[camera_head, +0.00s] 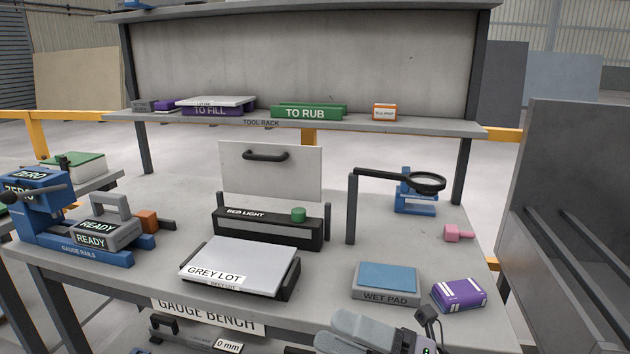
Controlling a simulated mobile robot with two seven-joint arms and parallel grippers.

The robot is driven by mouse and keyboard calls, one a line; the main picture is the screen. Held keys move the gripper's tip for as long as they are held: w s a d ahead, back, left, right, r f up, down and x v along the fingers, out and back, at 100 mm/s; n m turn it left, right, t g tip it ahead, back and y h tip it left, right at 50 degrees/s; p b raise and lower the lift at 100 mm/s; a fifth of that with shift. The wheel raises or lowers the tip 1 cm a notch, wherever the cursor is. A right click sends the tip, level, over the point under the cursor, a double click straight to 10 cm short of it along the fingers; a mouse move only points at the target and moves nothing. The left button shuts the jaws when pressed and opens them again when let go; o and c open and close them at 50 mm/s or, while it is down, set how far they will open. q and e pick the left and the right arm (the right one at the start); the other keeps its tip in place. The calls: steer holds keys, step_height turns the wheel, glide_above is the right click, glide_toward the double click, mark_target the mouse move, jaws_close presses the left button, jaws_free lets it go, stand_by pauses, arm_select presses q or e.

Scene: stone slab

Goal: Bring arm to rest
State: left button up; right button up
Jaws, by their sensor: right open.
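My right gripper (338,331) shows at the bottom edge of the head view, right of centre, its grey fingers pointing left. It is open and nothing shows between its fingers. It is in front of the bench's front edge, nearer than the wet pad (388,278). The rest of my right arm is mostly cut off by the frame's lower edge. My left gripper is not in view.
The gauge bench (335,285) carries a grey lot tray (240,264), bed light box (268,228), magnifier (427,182), purple box (459,294) and blue gauge rails (85,252). A tool rack (262,122) stands behind. A dark panel (580,180) rises at right.

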steer(key=d+f+m+t+h+p, duration=0.1)
steer(key=d+f+m+t+h, duration=0.45)
steer(key=m, duration=0.65)
steer(key=d+f+m+t+h+p, duration=0.1)
steer(key=d+f+m+t+h, duration=0.45)
steer(key=m, duration=0.65)
steer(key=s+d+f+m+g+h, duration=0.2)
steer(key=s+f+m+g+h, duration=0.1)
steer(key=f, duration=0.5)
steer(key=s+d+f+m+g+h+p, duration=0.1)
steer(key=s+d+f+m+g+h, duration=0.1)
steer(key=s+f+m+h, duration=0.3)
steer(key=s+d+f+m, duration=0.1)
steer(key=s+f+m, duration=0.2)
steer(key=s, duration=0.2)
steer(key=shift+s+d+f+g, duration=0.2)
steer(key=shift+d+g, duration=0.05)
steer(key=shift+g, duration=0.15)
